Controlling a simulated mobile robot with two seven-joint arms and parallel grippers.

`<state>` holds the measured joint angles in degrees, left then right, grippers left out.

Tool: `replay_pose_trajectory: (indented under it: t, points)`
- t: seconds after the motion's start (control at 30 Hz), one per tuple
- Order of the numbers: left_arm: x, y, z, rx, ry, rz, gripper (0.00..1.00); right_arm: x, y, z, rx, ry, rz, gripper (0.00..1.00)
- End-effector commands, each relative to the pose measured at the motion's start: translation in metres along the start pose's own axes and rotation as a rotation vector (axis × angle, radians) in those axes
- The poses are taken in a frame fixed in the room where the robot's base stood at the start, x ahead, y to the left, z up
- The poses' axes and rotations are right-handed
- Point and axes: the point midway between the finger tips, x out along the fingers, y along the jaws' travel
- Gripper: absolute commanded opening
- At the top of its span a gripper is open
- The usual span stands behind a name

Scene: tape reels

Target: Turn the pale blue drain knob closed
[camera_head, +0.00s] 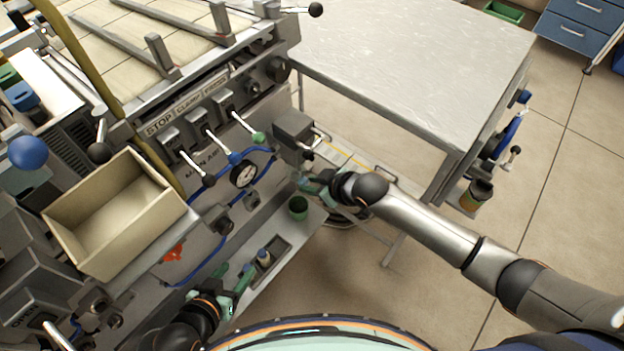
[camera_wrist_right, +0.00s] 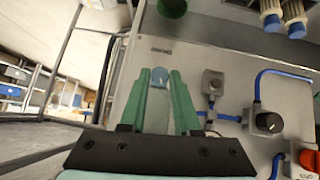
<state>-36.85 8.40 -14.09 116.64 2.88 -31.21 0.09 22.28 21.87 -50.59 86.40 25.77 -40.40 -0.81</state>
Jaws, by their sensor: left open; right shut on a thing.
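The pale blue drain knob (camera_wrist_right: 159,75) is between the fingertips of my right gripper (camera_wrist_right: 160,82) in the right wrist view. The fingers are shut on it, one on each side, and it sits in front of a grey panel. In the head view my right gripper (camera_head: 312,184) reaches in from the right to the machine's lower right end; the knob is mostly hidden by the fingers there. My left gripper (camera_head: 240,286) is open and empty near the bottom of the head view, in front of the machine.
A green cup (camera_head: 298,208) stands close to my right gripper. A small bottle (camera_head: 263,256) stands in a tray recess. A beige open box (camera_head: 115,215) is at the left. Blue tubing and a round gauge (camera_head: 243,175) are on the machine front. A grey table (camera_head: 420,60) stands behind.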

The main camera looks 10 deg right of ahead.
Motion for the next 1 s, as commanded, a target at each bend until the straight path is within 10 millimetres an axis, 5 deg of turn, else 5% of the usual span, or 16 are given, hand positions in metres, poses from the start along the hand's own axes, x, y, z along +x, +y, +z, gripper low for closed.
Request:
replay_pose_trajectory:
  t: [0.17, 0.2, 0.47, 0.77, 1.0]
  points:
    - [0.001, 0.000, -0.001, 0.001, 0.002, 0.000, 0.61, 0.000, 0.000, 0.001, -0.001, -0.001, 0.000, 0.00]
    - [0.001, 0.000, -0.001, 0.001, 0.002, 0.000, 0.61, 0.000, 0.000, 0.001, -0.001, -0.001, -0.001, 0.32]
    - [0.001, 0.000, 0.000, 0.001, 0.002, 0.001, 0.61, 0.000, 0.000, 0.000, 0.000, 0.000, -0.001, 0.61]
    - [0.000, 0.001, -0.001, 0.001, 0.002, 0.001, 0.61, -0.002, 0.000, 0.000, 0.000, 0.000, -0.001, 0.61]
    - [-0.008, 0.002, -0.010, -0.001, 0.001, 0.002, 0.61, -0.034, 0.001, -0.001, -0.001, -0.001, 0.000, 0.61]
